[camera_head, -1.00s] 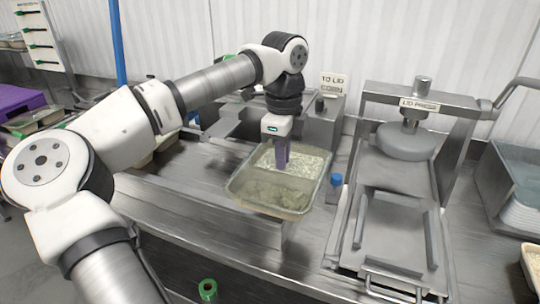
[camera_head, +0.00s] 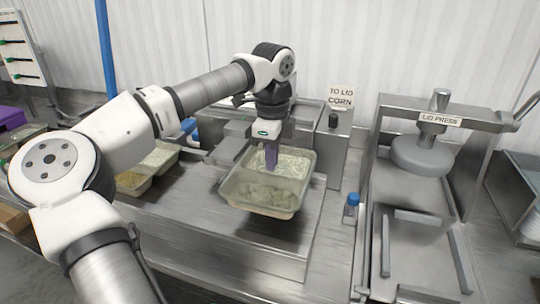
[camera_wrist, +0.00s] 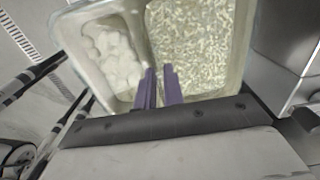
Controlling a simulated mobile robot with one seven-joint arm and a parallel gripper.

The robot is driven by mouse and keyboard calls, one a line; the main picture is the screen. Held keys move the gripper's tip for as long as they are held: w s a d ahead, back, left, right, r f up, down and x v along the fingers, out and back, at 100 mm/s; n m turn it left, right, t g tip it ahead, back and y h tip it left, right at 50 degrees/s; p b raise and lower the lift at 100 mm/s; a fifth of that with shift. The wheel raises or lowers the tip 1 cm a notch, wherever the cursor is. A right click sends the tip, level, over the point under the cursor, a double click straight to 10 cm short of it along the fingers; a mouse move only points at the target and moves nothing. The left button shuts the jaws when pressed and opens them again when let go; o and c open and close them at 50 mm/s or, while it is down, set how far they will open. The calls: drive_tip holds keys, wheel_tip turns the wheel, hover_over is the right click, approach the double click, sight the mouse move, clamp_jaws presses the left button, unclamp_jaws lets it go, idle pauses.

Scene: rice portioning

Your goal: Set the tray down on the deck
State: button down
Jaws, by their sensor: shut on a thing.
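My gripper (camera_head: 271,158) is shut on the tray (camera_head: 238,202), a clear two-compartment container. In the head view the purple fingers reach down at the tray's middle, and the tray appears held just above the steel deck (camera_head: 190,205), with a dark shadow under its right side. The near compartment holds pale chunks and the far one holds rice-like grains. In the wrist view the purple fingers (camera_wrist: 158,88) close together at the divider of the tray (camera_wrist: 125,104). Whether its base touches the deck is hard to tell.
The lid press (camera_head: 420,155) with its framed bed stands to the right. A blue-capped bottle (camera_head: 351,205) stands between. A "TO LID CORN" sign (camera_head: 341,97) stands behind. Another filled tray (camera_head: 135,189) sits to the left. Bare deck lies in front and left of the held tray.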

sight(272, 174)
wheel_tip(272, 174, down, 3)
drive_tip(key=shift+f+b, duration=0.15)
drive_tip(key=shift+b, duration=0.65)
drive_tip(key=shift+f+b, duration=0.7)
drive_tip(key=shift+f, duration=0.15)
drive_tip(key=shift+f+b, duration=0.55)
drive_tip(key=shift+b, duration=0.45)
idle(0.8)
drive_tip(key=c, duration=0.9)
unclamp_jaws()
drive_tip(key=shift+c, duration=0.2)
drive_tip(key=shift+r+p, duration=2.55)
drive_tip(key=shift+r, duration=1.5)
